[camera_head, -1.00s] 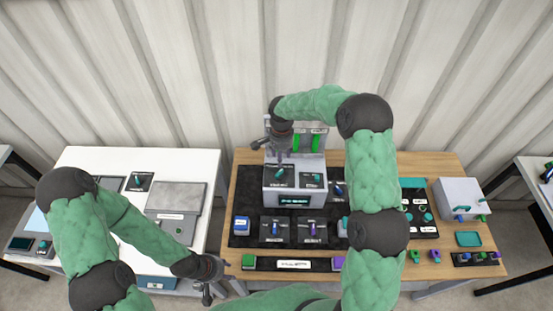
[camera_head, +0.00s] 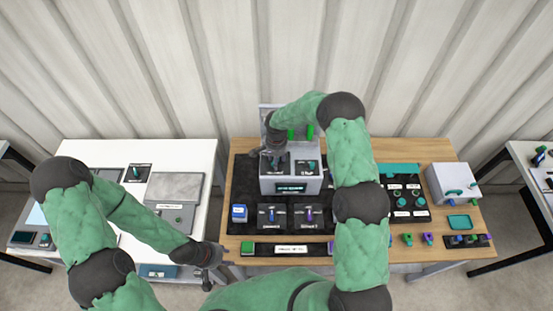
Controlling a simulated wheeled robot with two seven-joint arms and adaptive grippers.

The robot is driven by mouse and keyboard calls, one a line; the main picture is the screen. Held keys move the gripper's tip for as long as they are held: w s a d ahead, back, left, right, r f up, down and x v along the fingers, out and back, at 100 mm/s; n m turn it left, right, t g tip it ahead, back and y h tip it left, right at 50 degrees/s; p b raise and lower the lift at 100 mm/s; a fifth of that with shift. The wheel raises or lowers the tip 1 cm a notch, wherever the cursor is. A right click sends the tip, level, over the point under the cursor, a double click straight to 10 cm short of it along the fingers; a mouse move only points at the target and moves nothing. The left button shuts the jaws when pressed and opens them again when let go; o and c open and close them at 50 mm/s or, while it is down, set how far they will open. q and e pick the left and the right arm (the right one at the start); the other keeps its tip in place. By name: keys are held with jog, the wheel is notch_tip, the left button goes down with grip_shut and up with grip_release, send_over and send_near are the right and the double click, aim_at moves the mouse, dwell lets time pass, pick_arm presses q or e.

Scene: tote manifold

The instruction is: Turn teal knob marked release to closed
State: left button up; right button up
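A grey box (camera_head: 291,185) stands at the back of the black mat and has two small dark panels with teal knobs on its top. The right-hand knob (camera_head: 311,166) shows clearly. The left-hand knob (camera_head: 275,163) is partly covered by my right gripper (camera_head: 273,157), which points down at it. Their labels are too small to read, so I cannot tell which is marked release. Whether the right fingers touch or hold the knob is hidden. My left gripper (camera_head: 207,279) looks open and empty, in front of the gap between the white table and the wooden table.
My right arm crosses the table's middle right. A white table (camera_head: 110,150) stands at left.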

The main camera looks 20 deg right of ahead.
grip_shut()
